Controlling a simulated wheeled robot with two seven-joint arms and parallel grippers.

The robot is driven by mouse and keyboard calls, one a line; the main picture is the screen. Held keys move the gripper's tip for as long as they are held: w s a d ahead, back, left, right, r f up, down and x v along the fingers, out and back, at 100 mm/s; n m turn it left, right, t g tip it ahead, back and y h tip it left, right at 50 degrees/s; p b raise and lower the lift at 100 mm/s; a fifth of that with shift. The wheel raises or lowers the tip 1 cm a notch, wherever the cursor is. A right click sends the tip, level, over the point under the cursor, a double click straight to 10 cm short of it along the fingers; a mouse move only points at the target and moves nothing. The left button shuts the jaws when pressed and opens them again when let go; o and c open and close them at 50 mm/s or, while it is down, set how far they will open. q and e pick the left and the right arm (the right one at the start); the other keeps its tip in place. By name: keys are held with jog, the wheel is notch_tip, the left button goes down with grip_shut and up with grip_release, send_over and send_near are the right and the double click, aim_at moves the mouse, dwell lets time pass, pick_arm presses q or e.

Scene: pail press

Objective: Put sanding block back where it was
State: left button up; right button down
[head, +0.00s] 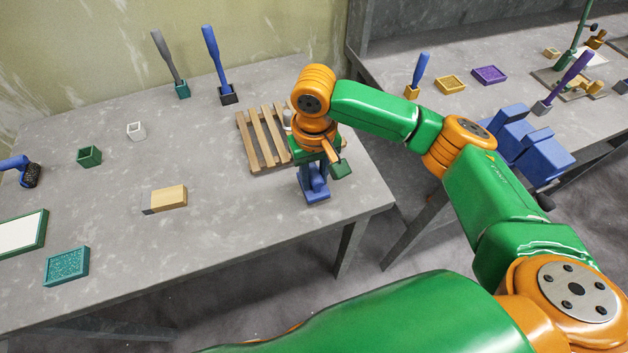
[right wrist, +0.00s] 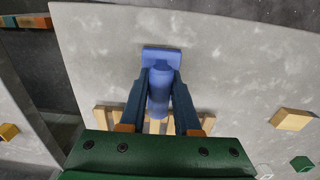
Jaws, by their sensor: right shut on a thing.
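My right gripper (head: 314,178) points down over the front right part of the near table and is shut on a blue piece (head: 316,197). In the right wrist view the gripper (right wrist: 160,80) has its dark fingers on both sides of the piece's rounded handle (right wrist: 160,95), with a flat rectangular base (right wrist: 161,55) beyond the fingertips. This held piece may be the sanding block; I cannot be sure. I cannot tell whether its base touches the table. A pale wooden block (head: 170,198) with a grey end lies farther left. My left gripper is not in view.
A slatted wooden pallet (head: 254,141) lies just behind the right gripper, partly hidden by it. The table between pallet and wooden block is clear.

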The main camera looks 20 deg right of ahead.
aim_at(314, 173)
jog(key=shift+f, duration=1.05)
jog(key=c, duration=0.6)
grip_release()
jog(key=shift+s+f, duration=0.1)
notch_tip(314, 173, up, 12)
jog(key=shift+a+r, duration=0.1)
jog(key=shift+r, duration=0.1)
